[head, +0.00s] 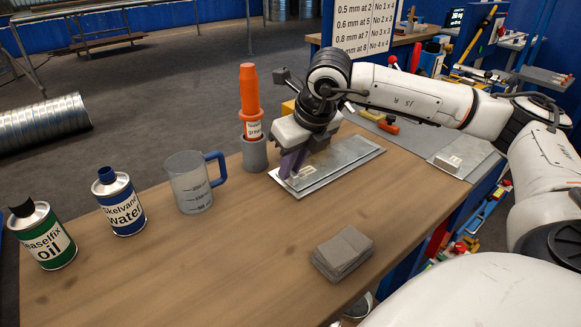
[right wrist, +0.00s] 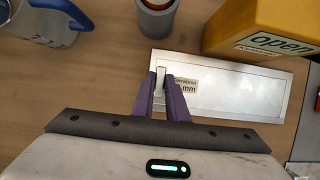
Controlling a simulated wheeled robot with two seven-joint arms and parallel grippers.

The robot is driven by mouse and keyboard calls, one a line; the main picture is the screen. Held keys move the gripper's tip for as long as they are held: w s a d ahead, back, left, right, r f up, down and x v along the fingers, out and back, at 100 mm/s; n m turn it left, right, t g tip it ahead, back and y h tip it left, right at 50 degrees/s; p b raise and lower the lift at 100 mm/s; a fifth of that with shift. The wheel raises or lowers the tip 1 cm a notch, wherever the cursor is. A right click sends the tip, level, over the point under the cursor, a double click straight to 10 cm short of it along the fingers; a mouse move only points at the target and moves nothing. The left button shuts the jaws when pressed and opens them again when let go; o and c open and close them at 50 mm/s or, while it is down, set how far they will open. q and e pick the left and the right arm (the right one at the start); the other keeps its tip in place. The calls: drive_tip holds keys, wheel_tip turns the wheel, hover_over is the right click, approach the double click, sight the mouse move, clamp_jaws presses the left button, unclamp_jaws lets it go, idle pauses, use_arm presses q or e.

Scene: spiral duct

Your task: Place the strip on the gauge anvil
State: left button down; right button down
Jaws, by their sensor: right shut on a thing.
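My right gripper (head: 292,165) is at the near left end of a flat metal strip (head: 345,160) on the bench. In the right wrist view its purple fingers (right wrist: 162,92) are closed around a small bright metal tab at the strip's left end. I cannot identify the gauge anvil for certain. My left gripper is not in view.
A yellow box (right wrist: 268,28) marked "open" stands beyond the strip. An orange bottle (head: 249,95) stands in a grey cup (head: 254,155). A jug (head: 189,183), blue can (head: 121,203), green can (head: 42,237) and grey folded cloth (head: 343,252) are on the bench. The front middle is clear.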

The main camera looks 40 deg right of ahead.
drive_tip(key=c, duration=1.7)
unclamp_jaws()
drive_tip(key=shift+f, duration=0.1)
drive_tip(key=shift+c, duration=0.2)
drive_tip(key=v, duration=1.2)
drive_tip(key=shift+p, duration=0.35)
drive_tip(key=shift+w, duration=0.1)
